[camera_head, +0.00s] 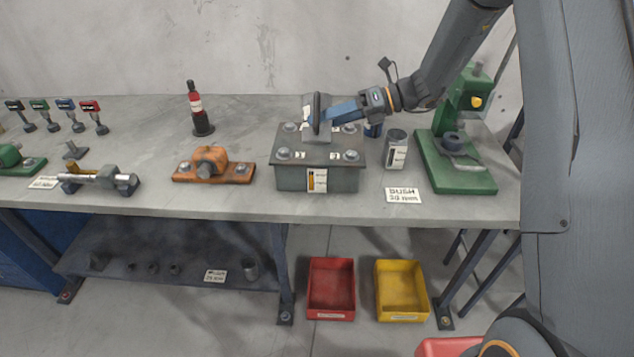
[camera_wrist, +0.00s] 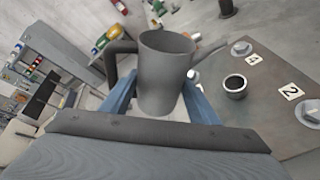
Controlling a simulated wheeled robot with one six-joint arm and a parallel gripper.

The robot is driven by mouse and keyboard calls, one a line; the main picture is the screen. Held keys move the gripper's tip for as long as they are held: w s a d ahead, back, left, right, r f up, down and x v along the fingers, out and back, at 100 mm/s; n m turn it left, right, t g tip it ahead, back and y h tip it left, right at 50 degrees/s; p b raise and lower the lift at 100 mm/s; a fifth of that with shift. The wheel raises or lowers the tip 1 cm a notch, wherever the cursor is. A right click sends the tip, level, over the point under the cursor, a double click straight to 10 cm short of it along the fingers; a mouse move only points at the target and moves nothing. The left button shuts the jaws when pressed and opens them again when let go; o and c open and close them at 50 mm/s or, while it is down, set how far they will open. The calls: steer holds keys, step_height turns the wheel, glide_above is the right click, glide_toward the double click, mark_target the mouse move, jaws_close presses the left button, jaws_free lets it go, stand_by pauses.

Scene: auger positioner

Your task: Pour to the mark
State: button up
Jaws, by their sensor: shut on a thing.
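My gripper (camera_head: 342,110) is shut on a grey pouring can (camera_head: 318,131) and holds it above the grey box (camera_head: 290,179). In the wrist view, the blue fingers of my gripper (camera_wrist: 155,100) clasp the can (camera_wrist: 164,72) from both sides. Its dark handle is at left and its thin spout (camera_wrist: 212,49) points right, toward the lid side. A round dark filler opening (camera_wrist: 235,84) lies in the box lid. No stream of liquid shows. A sight gauge (camera_head: 311,181) on the box front has an amber column; its exact level against the marks is too small to read.
A grey canister (camera_head: 396,150) with a label stands right of the box, near a green press (camera_head: 455,165). An orange bearing block (camera_head: 212,164) and a red bottle (camera_head: 195,105) stand left. Red (camera_head: 331,314) and yellow (camera_head: 402,315) bins are on the floor.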

steer(key=shift+f+n, duration=0.3)
steer(key=f+b, duration=0.1)
steer(key=f+n+t+b, duration=0.1)
steer(key=b, duration=0.1)
steer(key=shift+w+f+n, duration=0.3)
steer(key=shift+w, duration=0.05)
steer(key=f+n+t+b, duration=0.1)
steer(key=f+b, duration=0.1)
steer(key=b, duration=0.1)
steer(key=w+f+n+t+b, duration=0.1)
steer(key=f+n+b, duration=0.1)
steer(key=b, duration=0.2)
steer(key=shift+w+n+t, duration=0.15)
steer(key=shift+n+t, duration=0.15)
steer(key=shift+t, duration=0.1)
steer(key=shift+r, duration=0.1)
steer(key=shift+r+p, duration=2.05)
steer(key=shift+r, duration=0.9)
